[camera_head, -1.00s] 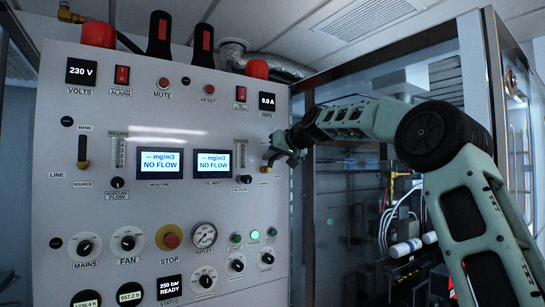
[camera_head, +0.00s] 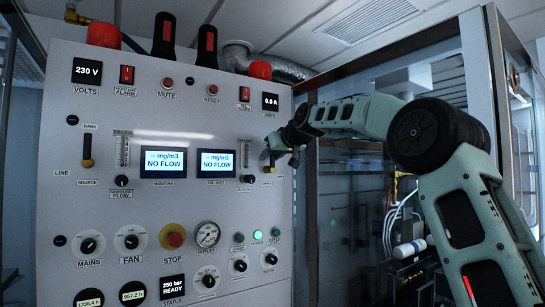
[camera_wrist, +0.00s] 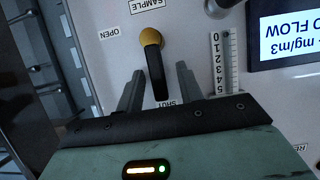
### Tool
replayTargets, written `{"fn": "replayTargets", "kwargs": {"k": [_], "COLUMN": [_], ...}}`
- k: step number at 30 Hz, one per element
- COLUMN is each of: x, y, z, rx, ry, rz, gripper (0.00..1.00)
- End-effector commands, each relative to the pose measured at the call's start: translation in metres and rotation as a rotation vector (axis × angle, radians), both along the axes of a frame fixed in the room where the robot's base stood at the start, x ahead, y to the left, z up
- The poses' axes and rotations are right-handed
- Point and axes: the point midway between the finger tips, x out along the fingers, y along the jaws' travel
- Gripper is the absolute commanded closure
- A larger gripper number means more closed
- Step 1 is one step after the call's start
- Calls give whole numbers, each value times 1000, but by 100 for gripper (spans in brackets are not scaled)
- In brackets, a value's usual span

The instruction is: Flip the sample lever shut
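The sample lever (camera_wrist: 157,72) has a yellow hub and a black handle. In the wrist view its handle points down from the hub, toward the partly hidden SHUT label, while the OPEN label lies to the left of the hub. In the head view the lever (camera_head: 270,162) is at the panel's right edge, partly covered by my gripper (camera_head: 281,147). My gripper (camera_wrist: 160,85) is open, with one finger on each side of the handle. Gaps show between the handle and both fingers. The lower end of the handle is close to the gripper's dark front edge.
The grey control panel (camera_head: 140,215) carries dials, switches and two displays (camera_head: 163,164) reading NO FLOW. A scale (camera_wrist: 223,62) stands beside my gripper's right finger in the wrist view. A dark cabinet frame (camera_head: 305,230) is right of the panel, under my arm.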

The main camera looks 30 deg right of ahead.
Motion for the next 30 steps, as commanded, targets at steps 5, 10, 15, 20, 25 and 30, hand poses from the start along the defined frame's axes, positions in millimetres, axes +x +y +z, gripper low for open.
{"fn": "replayTargets", "kwargs": {"k": [5, 10, 15, 20, 25, 30], "x": [0, -7, -35, -70, -107, -137], "y": [0, -1, -2, -3, -4, -4], "z": [0, 2, 11, 24, 40, 54], "rx": [1, 2, 0, -1, -2, -1], "ry": [0, -2, -5, -5, -5, -3], "rz": [0, -2, -4, -4, -5, -3], "gripper": [64, 64, 64, 64, 64, 64]}}
